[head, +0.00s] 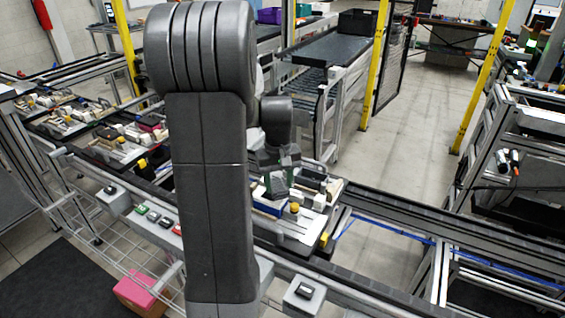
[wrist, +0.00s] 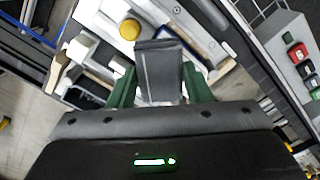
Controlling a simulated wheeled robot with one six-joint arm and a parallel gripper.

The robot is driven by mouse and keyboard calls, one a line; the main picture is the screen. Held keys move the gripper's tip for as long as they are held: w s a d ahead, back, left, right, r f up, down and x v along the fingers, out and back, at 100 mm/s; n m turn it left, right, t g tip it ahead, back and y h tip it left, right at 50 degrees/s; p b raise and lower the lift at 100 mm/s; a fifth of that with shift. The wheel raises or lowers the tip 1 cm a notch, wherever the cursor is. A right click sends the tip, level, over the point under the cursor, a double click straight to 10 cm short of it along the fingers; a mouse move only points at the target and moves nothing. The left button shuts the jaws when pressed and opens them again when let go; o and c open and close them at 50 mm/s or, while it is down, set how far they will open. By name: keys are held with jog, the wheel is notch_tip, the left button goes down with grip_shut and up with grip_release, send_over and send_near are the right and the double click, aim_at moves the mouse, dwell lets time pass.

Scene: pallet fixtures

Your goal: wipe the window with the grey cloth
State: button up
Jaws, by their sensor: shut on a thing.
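My gripper (head: 275,185) is low over a pallet fixture (head: 302,228) on the conveyor, just beyond my arm. In the wrist view its two green fingers (wrist: 159,88) are shut on the grey cloth (wrist: 160,68), a dark grey, folded-looking piece between them. A blue-edged part (head: 267,206) lies on the fixture beside the gripper. It also shows beyond the cloth in the wrist view (wrist: 186,42), partly hidden by it. It may be the window, but I cannot tell for sure. I cannot tell whether the cloth touches it.
A yellow knob (wrist: 129,29) stands on the fixture close to the cloth, with pale blocks around it. Control boxes with red and green buttons (head: 152,216) line the near rail. More loaded fixtures (head: 120,140) stand to the left. Yellow posts (head: 375,60) rise behind.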

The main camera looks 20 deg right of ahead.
jog(key=shift+r+p, duration=1.7)
jog(key=shift+r, duration=0.95)
jog(key=shift+f, duration=0.1)
